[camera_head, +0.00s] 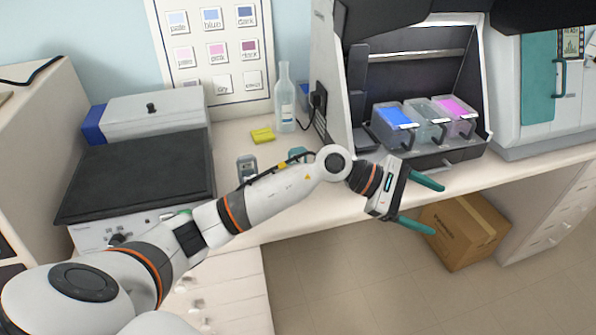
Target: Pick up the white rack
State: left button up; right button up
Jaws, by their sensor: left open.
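I cannot clearly make out a separate white rack. Three clear tubs stand side by side in the open dark cabinet: one with blue contents (396,119), a colourless one (426,126) and one with pink contents (457,109). Dark handles show at their fronts. Whether a rack sits in any of them is too small to tell. My left gripper (438,210) is open and empty, with its two teal fingers spread apart and pointing right. It is in front of the counter edge, nearer than the tubs and below them in the picture. My right gripper is not in view.
The counter holds a black-topped device (140,175), a grey-white box (155,115), a clear bottle (286,100), a yellow item (262,135) and a small grey device (247,168). A cardboard box (465,232) stands on the floor. A colour chart (213,55) hangs behind.

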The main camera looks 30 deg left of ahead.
pick_arm(q)
jog(key=a+m+y, duration=0.3)
jog(key=m, duration=0.1)
jog(key=m+g+y, duration=0.1)
jog(key=m+y, duration=0.2)
jog(key=y, duration=1.1)
send_near(298, 148)
jog(key=p+x, duration=0.4)
jog(key=x, duration=0.6)
jog(key=shift+s+p, duration=0.1)
jog(key=shift+p, duration=0.25)
jog(key=shift+f, duration=0.2)
jog(key=c, duration=1.3)
